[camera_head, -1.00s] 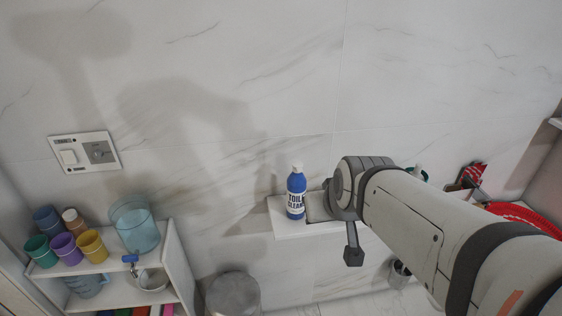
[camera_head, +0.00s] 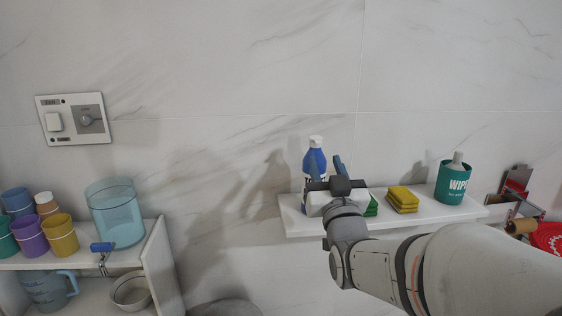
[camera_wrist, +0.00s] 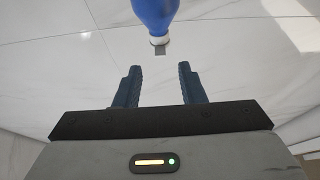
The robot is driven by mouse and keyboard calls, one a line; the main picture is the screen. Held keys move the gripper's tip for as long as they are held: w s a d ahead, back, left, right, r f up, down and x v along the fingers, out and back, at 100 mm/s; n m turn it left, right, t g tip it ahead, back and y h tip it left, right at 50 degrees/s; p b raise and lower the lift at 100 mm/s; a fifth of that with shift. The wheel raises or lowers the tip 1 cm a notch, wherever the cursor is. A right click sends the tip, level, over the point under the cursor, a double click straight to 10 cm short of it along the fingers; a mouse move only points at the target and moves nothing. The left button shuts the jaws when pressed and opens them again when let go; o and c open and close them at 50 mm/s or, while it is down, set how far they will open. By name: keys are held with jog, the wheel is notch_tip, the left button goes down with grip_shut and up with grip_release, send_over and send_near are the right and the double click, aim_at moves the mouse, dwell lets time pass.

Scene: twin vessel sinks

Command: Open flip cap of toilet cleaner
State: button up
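The toilet cleaner is a blue bottle (camera_head: 316,160) with a white cap (camera_head: 315,142), standing on a white wall shelf (camera_head: 440,213). Its lower part is hidden behind my gripper in the head view. My gripper (camera_head: 326,167) is in front of the bottle, its two blue-grey fingers pointing up toward it. In the wrist view the blue bottle (camera_wrist: 155,12) appears at the top, with its white cap (camera_wrist: 160,39) ahead of the fingertips. My gripper (camera_wrist: 157,68) is open, with nothing between its fingers. Whether the cap's lid is shut I cannot tell.
Green and yellow sponges (camera_head: 402,198) and a teal wipes tub (camera_head: 453,183) stand right of the bottle on the shelf. Cups (camera_head: 60,235) and a clear blue dispenser (camera_head: 116,214) are on a rack at left.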

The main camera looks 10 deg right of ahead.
aim_at(319, 144)
jog(key=x, duration=0.7)
jog(key=shift+w+r, duration=0.25)
jog(key=shift+w, duration=0.05)
